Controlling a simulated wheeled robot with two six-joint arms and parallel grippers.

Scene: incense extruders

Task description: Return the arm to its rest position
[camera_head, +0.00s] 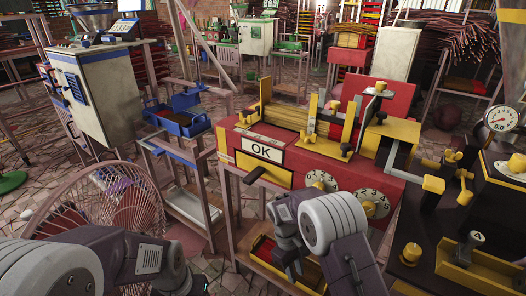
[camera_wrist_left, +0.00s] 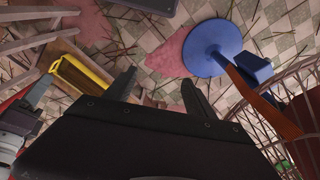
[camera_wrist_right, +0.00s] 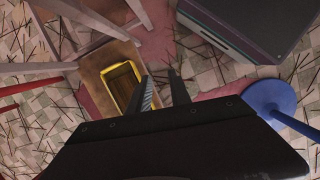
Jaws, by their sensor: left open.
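My right arm (camera_head: 340,225) reaches in from the bottom of the head view, with its wrist bent down in front of the red machine (camera_head: 345,178). The right gripper (camera_wrist_right: 161,75) points down at the floor in its wrist view. Its fingers are a little apart with nothing between them. My left arm (camera_head: 50,268) lies across the bottom left of the head view, and its gripper's fingertips are not clear there. In the left wrist view, the left gripper (camera_wrist_left: 159,78) is open and empty above the tiled floor.
The red machine carries an OK sign (camera_head: 263,150) and dials. A blue tray (camera_head: 178,120) rests on a stand. A black bench (camera_head: 435,255) with yellow fittings is at the right. A yellow-rimmed bin (camera_wrist_right: 121,80) sits low beside the right gripper.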

